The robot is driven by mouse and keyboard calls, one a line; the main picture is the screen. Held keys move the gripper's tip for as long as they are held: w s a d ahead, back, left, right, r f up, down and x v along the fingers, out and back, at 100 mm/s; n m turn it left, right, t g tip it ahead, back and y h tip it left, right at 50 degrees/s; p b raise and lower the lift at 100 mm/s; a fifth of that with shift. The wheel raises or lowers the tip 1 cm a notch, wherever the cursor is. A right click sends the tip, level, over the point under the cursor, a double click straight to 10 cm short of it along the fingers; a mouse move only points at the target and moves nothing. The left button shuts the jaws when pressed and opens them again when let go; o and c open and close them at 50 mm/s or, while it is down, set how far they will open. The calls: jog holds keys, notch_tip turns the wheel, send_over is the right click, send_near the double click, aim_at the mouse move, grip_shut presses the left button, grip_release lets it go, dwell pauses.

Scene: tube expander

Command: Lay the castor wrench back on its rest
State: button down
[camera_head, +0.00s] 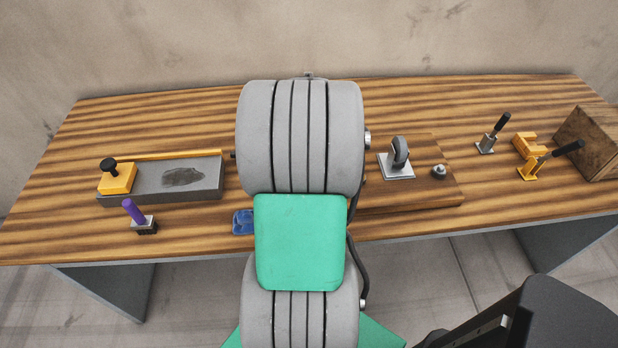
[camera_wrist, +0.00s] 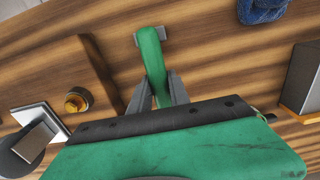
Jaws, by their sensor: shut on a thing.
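In the wrist view my gripper (camera_wrist: 160,92) is shut on a green bar-shaped handle (camera_wrist: 152,55), which I take to be the castor wrench. The handle points away from the fingers over the wooden tabletop. A small grey piece (camera_wrist: 170,53) shows at its far end; I cannot tell if it is the wrench's head or part of a rest. I cannot tell whether the handle touches the table. In the head view my own arm hides the gripper and the wrench. No rest can be clearly made out.
A castor (camera_head: 398,158) stands on a wooden board right of my arm, beside a small round fitting (camera_head: 438,171). A blue item (camera_head: 242,222) lies near the front edge. A grey block (camera_head: 206,178) and purple-handled tool (camera_head: 135,212) are left. Black-handled tools (camera_head: 492,135) stand right.

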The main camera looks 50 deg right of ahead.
jog(key=shift+f, duration=0.45)
jog(key=c, duration=1.1)
grip_release()
jog(key=shift+c, duration=0.2)
notch_tip(320, 180, up, 8)
jog(key=p, duration=0.5)
jog(key=shift+r+p, duration=0.1)
jog(key=shift+p, duration=0.3)
